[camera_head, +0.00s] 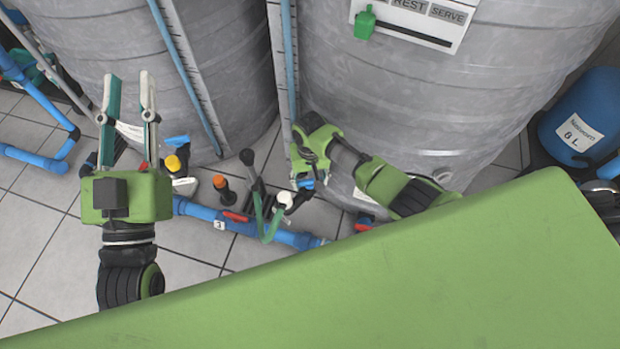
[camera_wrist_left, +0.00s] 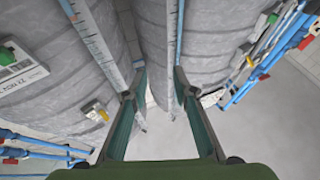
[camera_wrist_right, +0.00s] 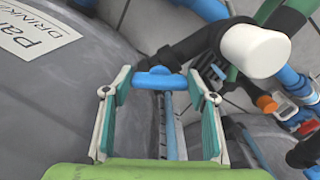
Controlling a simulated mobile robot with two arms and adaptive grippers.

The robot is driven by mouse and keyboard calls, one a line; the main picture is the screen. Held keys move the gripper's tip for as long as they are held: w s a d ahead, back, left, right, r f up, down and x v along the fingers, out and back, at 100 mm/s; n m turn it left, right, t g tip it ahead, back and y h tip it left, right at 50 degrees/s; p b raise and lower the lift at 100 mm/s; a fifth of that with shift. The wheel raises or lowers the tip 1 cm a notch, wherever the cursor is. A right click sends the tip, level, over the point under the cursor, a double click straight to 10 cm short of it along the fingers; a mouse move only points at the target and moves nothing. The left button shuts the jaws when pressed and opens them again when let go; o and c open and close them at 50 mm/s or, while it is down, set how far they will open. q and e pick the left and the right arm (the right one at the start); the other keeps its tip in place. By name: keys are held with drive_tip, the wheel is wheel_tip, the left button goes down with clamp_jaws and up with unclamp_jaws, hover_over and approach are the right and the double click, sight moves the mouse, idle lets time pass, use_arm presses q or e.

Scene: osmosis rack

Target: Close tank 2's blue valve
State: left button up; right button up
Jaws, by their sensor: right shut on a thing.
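My right gripper (camera_head: 303,184) is low at the front of the right-hand grey tank (camera_head: 400,90). In the right wrist view its two fingers (camera_wrist_right: 160,100) are shut on a blue valve handle (camera_wrist_right: 160,78), which spans the gap between them. Only a bit of this blue handle (camera_head: 306,184) shows in the head view; its body is mostly hidden. No tank number is readable on the tanks. My left gripper (camera_head: 128,100) is open and empty, raised in front of the left-hand tank (camera_head: 100,45); its spread fingers (camera_wrist_left: 160,110) also show in the left wrist view.
A blue floor pipe (camera_head: 200,211) carries a red handle (camera_head: 236,216) and runs past orange (camera_head: 220,182) and white (camera_head: 285,199) knobs. Another blue handle (camera_head: 177,141) is near a yellow knob (camera_head: 173,163). A blue vessel (camera_head: 580,120) stands at right.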

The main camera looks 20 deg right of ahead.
drive_tip(key=shift+a+r+m+p, duration=0.1)
drive_tip(key=shift+r+m+p, duration=0.1)
drive_tip(key=shift+m+p, duration=0.55)
use_arm(q)
wheel_tip(320, 180, down, 15)
drive_tip(key=a+g+y+p, duration=0.2)
drive_tip(key=g+y, duration=0.1)
drive_tip(key=g, duration=0.5)
use_arm(e)
drive_tip(key=shift+m, duration=0.75)
drive_tip(key=m+p, duration=0.1)
drive_tip(key=m, duration=0.1)
drive_tip(key=shift+a+m, duration=0.1)
drive_tip(key=shift+m, duration=0.2)
drive_tip(key=m+p, duration=0.1)
drive_tip(key=m, duration=0.2)
drive_tip(key=shift+w+f+m, duration=0.1)
drive_tip(key=shift+f+m, duration=0.05)
drive_tip(key=shift+m, duration=0.15)
use_arm(q)
drive_tip(key=s+a+f+g+y, duration=0.2)
drive_tip(key=s+a+f+g, duration=0.3)
drive_tip(key=s+f+g, duration=0.4)
drive_tip(key=shift+s+a+f+n+p, duration=0.15)
drive_tip(key=shift+s+f+n+p, duration=0.25)
drive_tip(key=shift+s+f, duration=1.65)
use_arm(e)
drive_tip(key=shift+m, duration=0.8)
use_arm(q)
drive_tip(key=shift+s+r, duration=0.55)
